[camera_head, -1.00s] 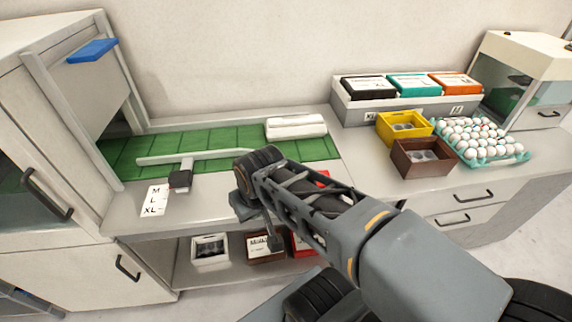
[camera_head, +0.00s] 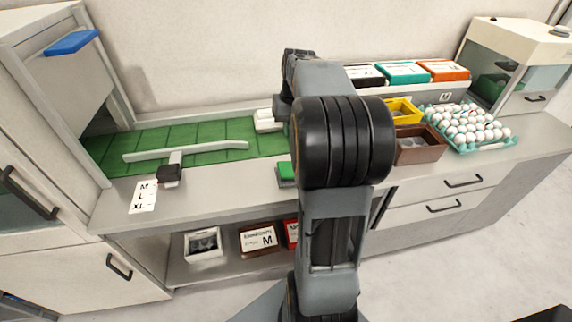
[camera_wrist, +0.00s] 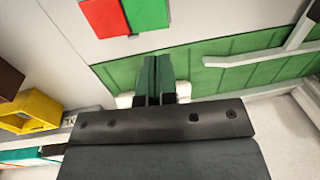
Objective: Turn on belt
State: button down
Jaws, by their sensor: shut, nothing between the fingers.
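The belt (camera_head: 205,137) is a green segmented strip on the counter; it also shows in the wrist view (camera_wrist: 215,72). A two-part switch lies on the counter in front of the belt, with a green part (camera_wrist: 147,14) and a red part (camera_wrist: 104,17) side by side. In the head view only the green part (camera_head: 286,170) shows; my arm hides the red part. My gripper (camera_wrist: 155,62) is shut and empty in the wrist view. Its fingertips point toward the switch, with a gap in the picture below the green part. My arm hides the fingers in the head view.
A pale guide bar (camera_head: 185,151) crosses the belt. A yellow box (camera_head: 405,112), a brown box (camera_head: 420,146) and an egg tray (camera_head: 490,148) stand at right. A size card (camera_head: 143,197) lies at left. Boxes (camera_head: 203,244) sit on the shelf below.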

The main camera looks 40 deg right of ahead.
aim_at(285, 169)
jog(key=shift+d, duration=0.6)
jog(key=shift+f, duration=0.15)
jog(key=f, duration=0.4)
jog(key=a+f, duration=0.1)
jog(key=f, duration=0.8)
jog(key=shift+w+a+f, duration=0.3)
jog(key=shift+w+f, duration=0.05)
jog(key=shift+w, duration=0.05)
